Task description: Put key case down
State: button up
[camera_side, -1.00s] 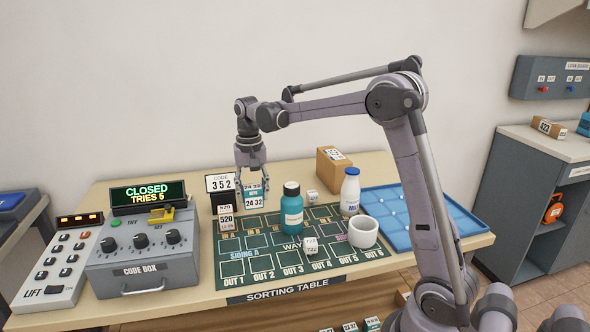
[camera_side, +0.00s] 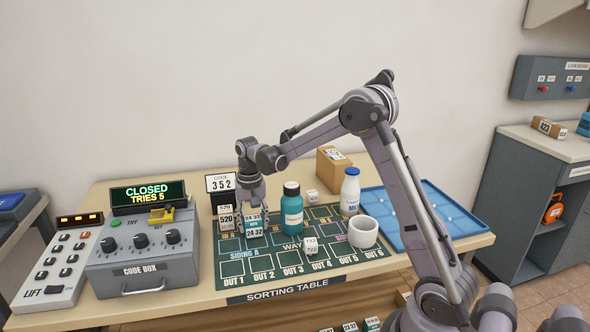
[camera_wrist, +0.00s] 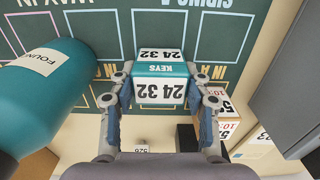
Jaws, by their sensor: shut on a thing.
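The key case is a small teal and white box marked KEYS and 24 32. In the side view the key case (camera_side: 254,226) is at the green sorting mat, between the teal bottle and the 520 box. My gripper (camera_side: 251,208) is above it, fingers pointing down. In the wrist view the key case (camera_wrist: 161,78) sits between the two fingers of my gripper (camera_wrist: 160,98), which is shut on its sides. Its underside is hidden, so I cannot tell whether it touches the mat.
The teal bottle (camera_side: 292,212) stands close to its right; the 520 box (camera_side: 226,218) is close to its left. A white cup (camera_side: 363,232), a milk bottle (camera_side: 350,190) and a blue tray (camera_side: 420,242) are farther right.

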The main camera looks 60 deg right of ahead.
aim_at(253, 218)
jog(key=shift+f, duration=0.1)
jog(key=o, duration=1.2)
notch_tip(253, 218, up, 12)
jog(key=shift+f, duration=0.25)
jog(key=s+a+r+n+t, duration=0.4)
jog(key=s+a+n, duration=0.1)
jog(key=s+a, duration=0.45)
jog(key=s+a+f+n+t, duration=0.1)
jog(key=s+a+f+n, duration=0.1)
jog(key=s, duration=0.3)
jog(key=s+a+f+n+t, duration=0.2)
jog(key=s, duration=0.3)
jog(key=shift+s+a+f, duration=0.2)
jog(key=shift+a+f, duration=0.05)
jog(key=shift+a, duration=0.1)
